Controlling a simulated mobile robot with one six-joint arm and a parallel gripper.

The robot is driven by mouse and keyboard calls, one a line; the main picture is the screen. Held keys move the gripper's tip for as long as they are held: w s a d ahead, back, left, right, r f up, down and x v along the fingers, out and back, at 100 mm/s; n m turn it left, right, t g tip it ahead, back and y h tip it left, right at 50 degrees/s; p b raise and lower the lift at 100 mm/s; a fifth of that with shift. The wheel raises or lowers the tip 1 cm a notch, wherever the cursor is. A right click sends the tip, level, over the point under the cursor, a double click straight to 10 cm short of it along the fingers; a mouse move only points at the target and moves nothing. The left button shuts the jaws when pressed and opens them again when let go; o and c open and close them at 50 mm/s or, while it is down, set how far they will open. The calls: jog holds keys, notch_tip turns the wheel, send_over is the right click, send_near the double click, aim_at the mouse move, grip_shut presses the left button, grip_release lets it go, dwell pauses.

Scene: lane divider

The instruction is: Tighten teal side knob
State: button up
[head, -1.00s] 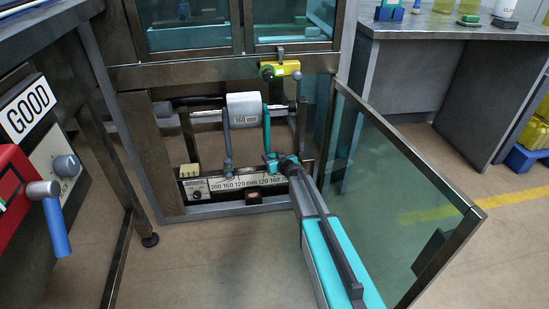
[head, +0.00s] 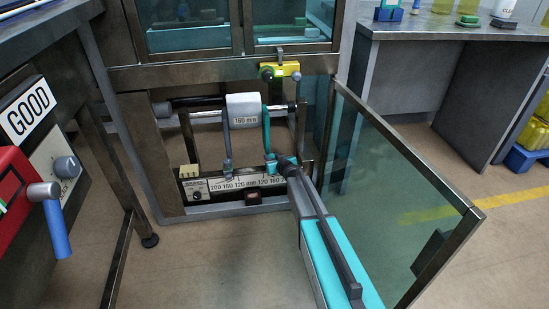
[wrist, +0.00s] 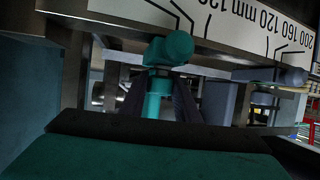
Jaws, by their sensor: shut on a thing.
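The teal side knob (head: 270,163) sits at the lower end of the upright teal guide arm (head: 266,128), just above the white millimetre scale (head: 240,183). In the wrist view the teal knob (wrist: 168,48) has a rounded head and a stem coming down between my dark fingers. My gripper (head: 282,161) reaches in from the lower right and is shut on the knob. It also shows in the wrist view (wrist: 158,105), with a finger on each side of the teal stem. The fingertips are dark and small in the head view, so the exact contact is hard to see.
A grey guide arm with its own knob (head: 228,165) stands left of the teal one. A grey roll (head: 243,110) marked 160 mm is above. The open glass door (head: 395,190) stands close on the right of my arm. A yellow block (head: 286,69) is above the roll.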

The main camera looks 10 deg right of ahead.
jog(key=shift+m+h+p, duration=0.7)
jog(key=shift+h+p, duration=0.1)
jog(key=shift+p, duration=0.05)
jog(key=m+h+p, duration=0.1)
jog(key=p, duration=0.3)
jog(key=shift+w+r+h+p, duration=0.1)
jog(key=shift+r+h+p, duration=0.05)
jog(key=shift+h+p, duration=0.2)
jog(key=m+h+p, duration=0.1)
jog(key=p, duration=0.4)
jog(key=m+p, duration=0.1)
jog(key=p, duration=0.4)
jog(key=h+p, duration=0.1)
jog(key=p, duration=0.4)
jog(key=shift+w+r+m+h, duration=0.25)
jog(key=shift+m+h, duration=0.1)
jog(key=shift+m, duration=0.05)
jog(key=h+p, duration=0.1)
jog(key=p, duration=0.2)
jog(key=shift+a+f+m, duration=0.1)
jog(key=shift+m, duration=0.3)
jog(key=shift+s+f+m+g+h+p, duration=0.1)
jog(key=shift+m+g+h+p, duration=0.35)
jog(key=shift+m+h, duration=0.2)
jog(key=shift+s+f+m+g+h+b, duration=0.15)
jog(key=shift+m+g+h+b, duration=0.1)
jog(key=shift+m+h+b, duration=0.5)
